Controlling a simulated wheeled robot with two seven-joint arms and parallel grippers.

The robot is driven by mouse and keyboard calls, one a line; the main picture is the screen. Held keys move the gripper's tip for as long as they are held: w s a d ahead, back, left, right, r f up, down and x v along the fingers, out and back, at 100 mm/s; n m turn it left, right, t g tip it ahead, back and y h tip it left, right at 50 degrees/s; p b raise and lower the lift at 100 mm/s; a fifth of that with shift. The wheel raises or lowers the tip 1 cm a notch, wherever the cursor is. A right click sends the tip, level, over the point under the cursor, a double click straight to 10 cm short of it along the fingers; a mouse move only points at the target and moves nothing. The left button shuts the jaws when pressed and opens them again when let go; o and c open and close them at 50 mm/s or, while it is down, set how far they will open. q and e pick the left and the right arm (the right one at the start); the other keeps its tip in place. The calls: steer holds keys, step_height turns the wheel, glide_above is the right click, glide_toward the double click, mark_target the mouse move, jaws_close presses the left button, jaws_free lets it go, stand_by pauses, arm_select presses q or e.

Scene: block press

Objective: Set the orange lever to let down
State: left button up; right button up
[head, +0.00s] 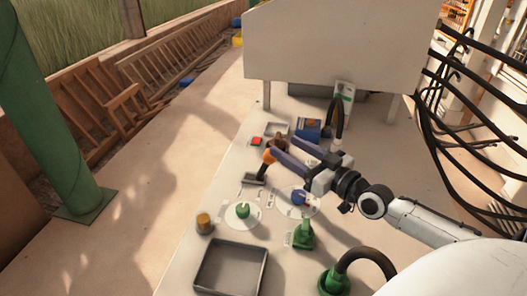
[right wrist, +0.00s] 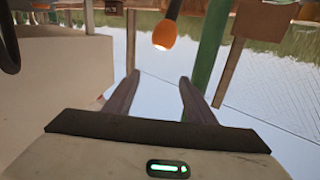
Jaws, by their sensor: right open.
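The orange lever has an orange knob (head: 268,156) on a dark shaft that rises at a tilt from a dark base (head: 253,179) on the table. In the right wrist view the orange knob (right wrist: 164,35) hangs from its dark shaft at the top, above the fingertips in the picture. My right gripper (head: 274,149) is open, its two purple-grey fingers pointing left, close by the knob. In the right wrist view the gap between the fingers (right wrist: 159,78) is empty. I cannot tell whether a finger touches the knob. My left gripper is not in view.
Around the lever stand a red button (head: 256,141), a blue box (head: 308,128), a green knob on a white disc (head: 242,211) and a green handle (head: 303,235). A grey tray (head: 232,287) and a brass cylinder (head: 204,222) sit nearer. A large pale panel (head: 335,45) stands behind.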

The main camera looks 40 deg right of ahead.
steer(key=b, duration=0.3)
glide_toward(265, 166)
steer(key=w+r, duration=0.1)
steer(key=w+d+r, duration=0.1)
steer(key=shift+d+r, duration=0.3)
steer(key=shift+r, duration=0.1)
steer(key=w, duration=0.6)
steer(key=shift+w+a+r, duration=0.15)
steer(key=shift+a+r, duration=0.15)
steer(key=shift+r, duration=0.05)
steer(key=shift+w+a, duration=0.1)
steer(key=shift+w, duration=0.65)
jaws_close()
